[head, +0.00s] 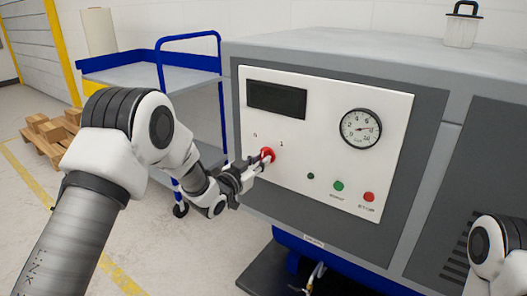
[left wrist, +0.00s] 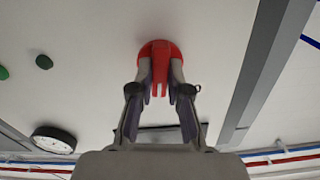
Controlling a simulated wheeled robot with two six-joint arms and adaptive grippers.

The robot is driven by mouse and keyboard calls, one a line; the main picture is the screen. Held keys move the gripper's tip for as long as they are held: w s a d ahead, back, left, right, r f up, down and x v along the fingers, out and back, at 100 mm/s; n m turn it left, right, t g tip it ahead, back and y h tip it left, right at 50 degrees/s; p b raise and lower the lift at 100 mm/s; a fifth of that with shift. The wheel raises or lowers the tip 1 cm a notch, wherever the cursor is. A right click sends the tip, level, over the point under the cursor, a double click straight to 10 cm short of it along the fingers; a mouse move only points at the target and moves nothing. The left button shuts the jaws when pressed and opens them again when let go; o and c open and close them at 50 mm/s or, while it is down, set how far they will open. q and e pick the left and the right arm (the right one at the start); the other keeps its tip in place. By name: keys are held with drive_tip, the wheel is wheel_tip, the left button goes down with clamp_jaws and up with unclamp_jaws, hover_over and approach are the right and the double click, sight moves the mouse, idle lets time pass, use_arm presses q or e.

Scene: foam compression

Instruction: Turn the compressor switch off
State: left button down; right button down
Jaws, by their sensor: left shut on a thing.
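The compressor's white control panel (head: 325,130) faces me in the head view. The red rotary switch (head: 268,153) is on its left part, below the printed marks 0 and 1. My left gripper (head: 260,163) reaches it from the lower left and is shut on its handle. In the left wrist view, the red switch (left wrist: 160,48) has its handle between the two fingertips (left wrist: 160,78), one on each side. The fingers partly cover the switch in the head view, so I cannot tell which mark it points to. My right gripper is out of view.
A dark display (head: 277,98) and a round gauge (head: 361,129) sit higher on the panel. A green button (head: 338,186) and a red button (head: 369,197) are lower right. A blue cart (head: 190,75) stands behind my left arm.

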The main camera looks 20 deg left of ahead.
use_arm(q)
drive_tip(key=n+p, duration=0.2)
drive_tip(key=n, duration=0.3)
drive_tip(key=shift+r+p, duration=0.2)
drive_tip(key=shift+p, duration=0.15)
drive_tip(key=n+p, duration=0.2)
drive_tip(key=n, duration=0.2)
drive_tip(key=c, duration=1.4)
unclamp_jaws()
drive_tip(key=shift+f+n, duration=0.15)
drive_tip(key=shift+n, duration=0.45)
drive_tip(key=o, duration=1.3)
drive_tip(key=shift+f, duration=0.1)
drive_tip(key=p+v, duration=0.1)
drive_tip(key=v, duration=0.6)
drive_tip(key=shift+p, duration=0.3)
